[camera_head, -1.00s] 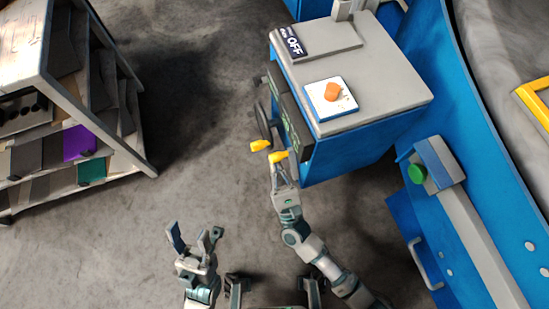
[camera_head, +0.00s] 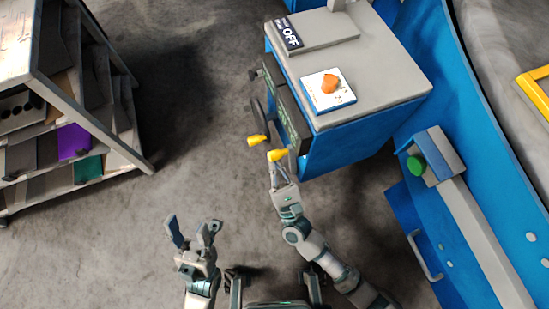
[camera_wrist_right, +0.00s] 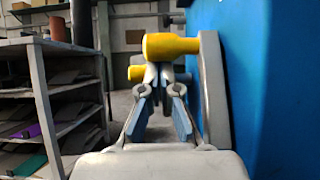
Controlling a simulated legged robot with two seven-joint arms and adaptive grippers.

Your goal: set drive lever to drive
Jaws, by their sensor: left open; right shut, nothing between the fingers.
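A grey lever (camera_wrist_right: 214,95) with a yellow handle (camera_head: 277,155) stands at the side of the blue machine; its handle (camera_wrist_right: 172,46) also shows large in the right wrist view. A second yellow handle (camera_head: 257,141) lies just beyond, partly hidden behind my fingers in the wrist view. My right gripper (camera_head: 275,168) is shut and empty, its fingertips (camera_wrist_right: 158,74) right at the near handle, just below it in the wrist view. I cannot tell whether they touch. My left gripper (camera_head: 192,228) is open and empty over the floor, away from the machine.
A shelf rack (camera_head: 126,150) stands at left. A green button (camera_head: 416,166) is at right. Floor between rack and machine is clear.

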